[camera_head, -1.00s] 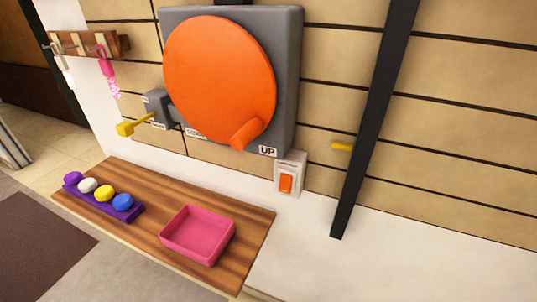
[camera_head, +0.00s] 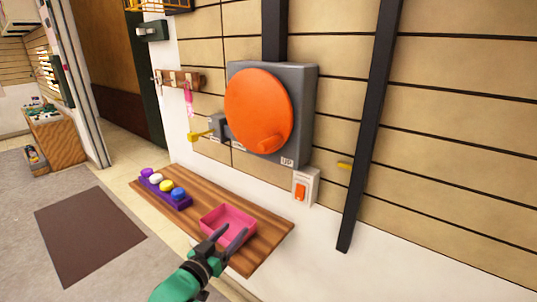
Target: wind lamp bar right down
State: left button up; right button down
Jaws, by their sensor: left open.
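A large orange disc (camera_head: 257,108) is mounted on a grey wall box (camera_head: 307,95). Its orange knob (camera_head: 270,144) sticks out at the lower right of the disc, near a label that reads UP (camera_head: 288,161). A yellow-handled lever (camera_head: 200,135) sits at the left side of the box. My left gripper (camera_head: 226,236) is open and empty, in front of the pink tray and well below the disc. I see nothing between its fingers but the tray behind them. My right gripper is not in view.
A wooden shelf (camera_head: 262,252) below the box holds the pink tray (camera_head: 240,217) and a purple rack (camera_head: 170,193) with several coloured balls. A switch with an orange rocker (camera_head: 301,191) is on the wall. A black post (camera_head: 368,130) stands to the right, and a key rack (camera_head: 180,80) hangs at left.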

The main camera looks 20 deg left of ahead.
pick_arm(q)
notch_tip(320, 180, up, 11)
jog(key=s+d+t+h, duration=0.1)
jog(key=d+t+h, duration=0.1)
jog(key=t, duration=0.1)
jog(key=m+t+h, duration=0.1)
jog(key=m+h, duration=0.1)
jog(key=h, duration=0.1)
send_near(269, 144)
jog(key=p+x, duration=0.1)
jog(key=x, duration=0.2)
jog(key=p+x, duration=0.2)
jog(key=x, duration=0.2)
jog(key=f+p+x, duration=0.1)
jog(key=p+x, duration=0.1)
jog(key=x, duration=0.1)
jog(key=shift+w+a, duration=0.35)
jog(key=shift+w, duration=0.2)
jog(key=shift+w+d, duration=0.1)
jog(key=shift+w, duration=0.2)
jog(key=shift+s, duration=0.1)
grip_shut()
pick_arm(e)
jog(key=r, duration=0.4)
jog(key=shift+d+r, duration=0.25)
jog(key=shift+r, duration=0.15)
pick_arm(q)
jog(key=shift+y, duration=0.3)
